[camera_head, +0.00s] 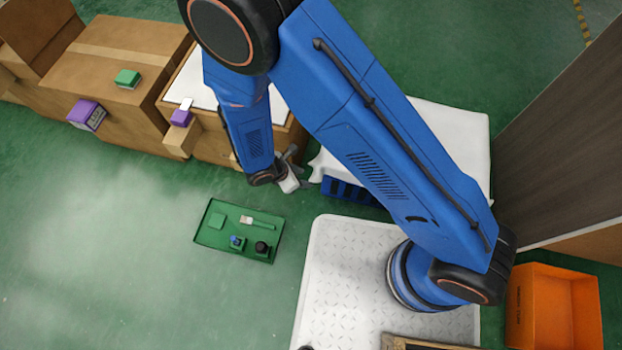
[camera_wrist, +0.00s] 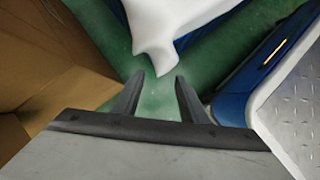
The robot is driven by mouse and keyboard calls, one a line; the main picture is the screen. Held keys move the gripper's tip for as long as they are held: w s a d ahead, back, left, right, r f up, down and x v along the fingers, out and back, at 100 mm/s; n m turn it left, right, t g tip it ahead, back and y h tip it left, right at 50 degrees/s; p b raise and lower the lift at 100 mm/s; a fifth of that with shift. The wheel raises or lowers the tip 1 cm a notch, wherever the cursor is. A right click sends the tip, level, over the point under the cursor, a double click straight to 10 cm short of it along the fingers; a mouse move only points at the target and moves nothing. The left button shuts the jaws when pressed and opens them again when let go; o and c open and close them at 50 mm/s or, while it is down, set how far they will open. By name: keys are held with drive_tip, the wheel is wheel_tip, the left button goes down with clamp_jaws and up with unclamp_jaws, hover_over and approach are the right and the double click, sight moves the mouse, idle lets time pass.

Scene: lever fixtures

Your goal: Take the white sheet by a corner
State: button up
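The white sheet (camera_head: 455,130) lies draped over something behind my blue arm in the head view, and my arm hides much of it. One corner hangs down at its left end. In the wrist view the white sheet (camera_wrist: 170,25) comes in from the top, and its hanging corner points down between and just beyond my fingertips. My gripper (camera_wrist: 152,82) is open, with its two dark fingers apart and nothing between them. In the head view my gripper (camera_head: 297,172) is small and close to the sheet's left corner; its fingers are hard to make out there.
Cardboard boxes (camera_head: 130,50) stand at the upper left, with a brown surface also close at the left of the wrist view. A blue crate (camera_head: 345,190) sits below the sheet. A green tray (camera_head: 212,235) with small items lies on the floor. An orange bin (camera_head: 535,310) stands at right.

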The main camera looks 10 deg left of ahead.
drive_tip(key=shift+x, duration=2.15)
drive_tip(key=shift+c, duration=0.3)
drive_tip(key=shift+r, duration=0.1)
clamp_jaws()
